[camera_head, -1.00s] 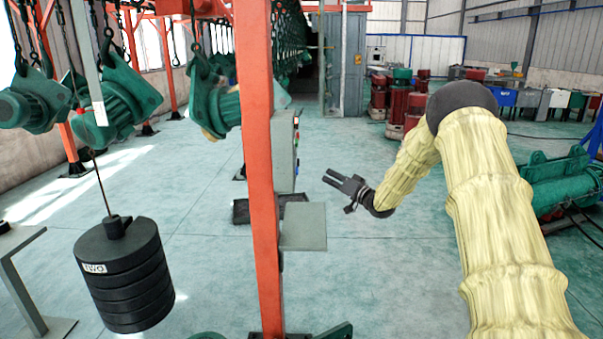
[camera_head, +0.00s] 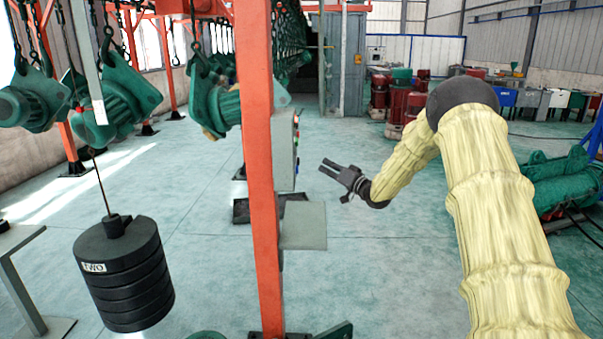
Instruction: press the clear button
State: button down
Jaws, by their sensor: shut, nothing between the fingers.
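A grey control box (camera_head: 284,150) is mounted on the right side of an orange post. Its button face is turned to the right and seen almost edge-on; small red and green buttons (camera_head: 296,127) show along its edge. I cannot tell which one is the clear button. My gripper (camera_head: 328,167) is at the end of my yellow-sleeved arm, to the right of the box and a little lower in the picture. Its fingers are shut, empty and point left toward the box. A gap shows between the fingertips and the box.
The orange post (camera_head: 260,190) stands left of the gripper. A grey plate (camera_head: 304,227) juts out below the box. A black stacked weight (camera_head: 124,275) hangs at the left, with green hoists (camera_head: 215,105) above. Open floor lies below my arm.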

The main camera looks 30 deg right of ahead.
jog(key=shift+w+a+b, duration=0.15)
jog(key=shift+w+a, duration=0.35)
jog(key=shift+a, duration=0.3)
jog(key=shift+w+a+b, duration=0.15)
jog(key=shift+w+a, duration=0.3)
jog(key=shift+a, duration=0.3)
jog(key=shift+w+a+b, duration=0.15)
jog(key=shift+w+a, duration=0.35)
jog(key=shift+a, duration=0.3)
jog(key=shift+a, duration=0.1)
jog(key=shift+w+a, duration=0.15)
jog(key=shift+a, duration=0.25)
jog(key=shift+w+a, duration=0.2)
jog(key=shift+a, duration=0.15)
dwell(0.8)
jog(key=shift+d, duration=0.15)
jog(key=shift+s+d, duration=0.45)
jog(key=shift+d, duration=0.15)
jog(key=s+d, duration=0.1)
jog(key=d, duration=0.2)
jog(key=s+d+p, duration=0.1)
jog(key=shift+s+d, duration=0.15)
jog(key=shift+s, duration=0.15)
dwell(0.4)
